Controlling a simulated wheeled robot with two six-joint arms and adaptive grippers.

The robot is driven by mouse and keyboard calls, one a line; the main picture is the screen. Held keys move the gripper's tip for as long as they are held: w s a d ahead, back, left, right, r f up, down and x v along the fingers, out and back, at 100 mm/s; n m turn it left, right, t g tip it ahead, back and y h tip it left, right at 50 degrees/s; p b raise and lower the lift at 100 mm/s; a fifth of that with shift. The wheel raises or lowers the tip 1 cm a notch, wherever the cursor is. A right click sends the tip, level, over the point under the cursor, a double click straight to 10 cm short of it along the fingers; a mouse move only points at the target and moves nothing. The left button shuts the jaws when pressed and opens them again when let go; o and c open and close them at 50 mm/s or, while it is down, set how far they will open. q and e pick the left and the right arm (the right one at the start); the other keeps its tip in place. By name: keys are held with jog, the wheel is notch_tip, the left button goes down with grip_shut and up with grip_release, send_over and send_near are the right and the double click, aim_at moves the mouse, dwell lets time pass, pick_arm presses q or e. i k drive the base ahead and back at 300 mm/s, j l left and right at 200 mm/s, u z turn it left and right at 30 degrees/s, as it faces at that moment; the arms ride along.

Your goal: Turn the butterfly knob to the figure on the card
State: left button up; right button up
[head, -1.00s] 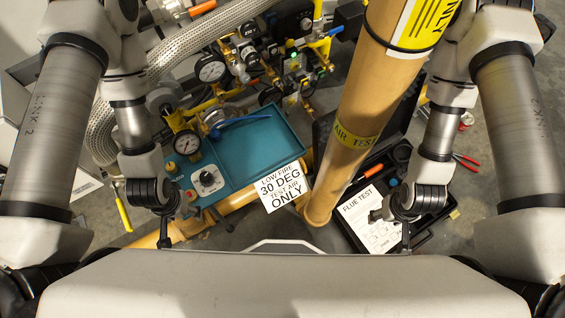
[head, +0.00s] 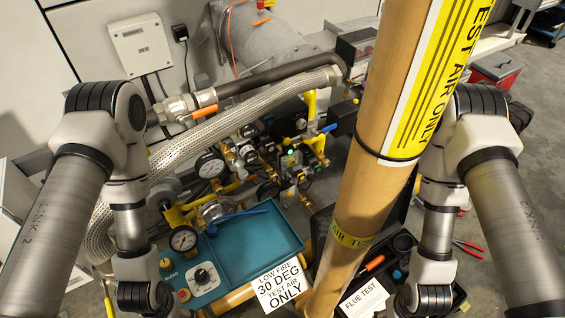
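The card (head: 281,287) reads "LOW FIRE 30 DEG TEST AIR ONLY" and sits at the front edge of the teal panel tray (head: 262,236). A black knob (head: 202,276) on a white dial plate is on the tray's left part; its pointer angle is too small to read. A blue lever (head: 238,217) lies across the tray's back left. I cannot tell which of these is the butterfly knob. My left arm comes down left of the tray and my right arm right of the yellow pipe; both grippers are below the picture's edge.
A thick yellow pipe (head: 352,217) stands between the tray and my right arm. Gauges (head: 183,239), valves and a braided hose (head: 214,122) crowd behind the tray. A black case (head: 402,243) with a "FLUE TEST" sheet (head: 364,300) lies at right. Red pliers (head: 467,248) lie on the floor.

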aim_at(301, 124)
jog(key=j+z, duration=0.15)
jog(key=z, duration=0.3)
jog(key=i+j+z, duration=0.1)
jog(key=z, duration=0.35)
jog(key=j+z, duration=0.25)
jog(key=z, duration=0.2)
jog(key=j+z, duration=0.15)
jog(key=z, duration=0.3)
jog(key=k, duration=0.05)
